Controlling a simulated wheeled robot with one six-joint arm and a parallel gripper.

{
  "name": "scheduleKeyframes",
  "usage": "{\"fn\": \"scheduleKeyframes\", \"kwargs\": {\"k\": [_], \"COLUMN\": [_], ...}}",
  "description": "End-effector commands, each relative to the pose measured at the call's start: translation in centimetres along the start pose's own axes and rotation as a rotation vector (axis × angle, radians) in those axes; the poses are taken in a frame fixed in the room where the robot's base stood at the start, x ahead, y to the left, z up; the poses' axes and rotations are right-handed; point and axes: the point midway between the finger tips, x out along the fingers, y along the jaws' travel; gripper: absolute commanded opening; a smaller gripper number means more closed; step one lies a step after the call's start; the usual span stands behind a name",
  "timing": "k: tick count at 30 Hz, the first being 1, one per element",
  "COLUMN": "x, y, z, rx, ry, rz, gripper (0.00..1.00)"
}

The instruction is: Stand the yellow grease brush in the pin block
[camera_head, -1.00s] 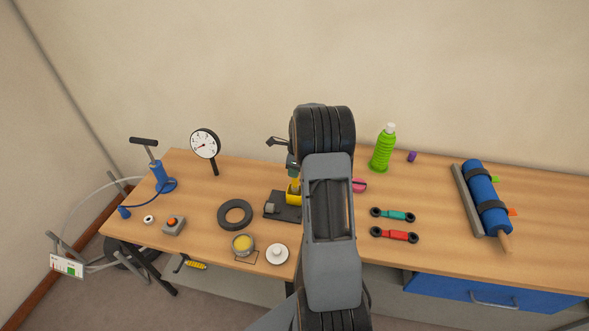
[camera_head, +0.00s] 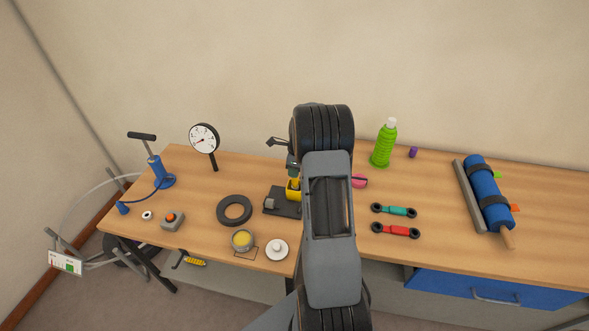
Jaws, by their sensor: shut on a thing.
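My gripper (camera_head: 293,170) is at the middle of the workbench, left of my forearm, pointing down and mostly hidden by my own arm. It is shut on the yellow grease brush, of which only a little yellow shows under the jaws. Directly below is a yellow piece (camera_head: 293,189) on a dark base (camera_head: 287,209) with a small grey cylinder at its left. This looks like the pin block, but brush and block are hard to tell apart here. I cannot tell whether the brush is inside a hole or just above it.
A black ring (camera_head: 234,210), an open tin (camera_head: 242,239) and a white lid (camera_head: 277,249) lie left and in front. A gauge (camera_head: 204,139) and blue pump (camera_head: 157,170) stand farther left.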

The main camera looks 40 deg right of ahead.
Motion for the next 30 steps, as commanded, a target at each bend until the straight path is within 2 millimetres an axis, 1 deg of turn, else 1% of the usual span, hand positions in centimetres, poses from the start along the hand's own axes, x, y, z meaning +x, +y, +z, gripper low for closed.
{"fn": "scheduleKeyframes", "kwargs": {"k": [11, 12, 21, 27, 30], "x": [1.01, 1.01, 0.94, 0.94, 0.63], "y": [0.01, 0.00, 0.01, 0.01, -0.02], "z": [-0.12, -0.12, -0.11, -0.12, -0.11], "rx": [0.000, 0.000, 0.000, 0.000, 0.000], "ry": [0.000, 0.000, 0.000, 0.000, 0.000], "rz": [0.000, 0.000, 0.000, 0.000, -0.001], "gripper": [0.00, 0.26, 0.55, 0.55, 0.55]}}
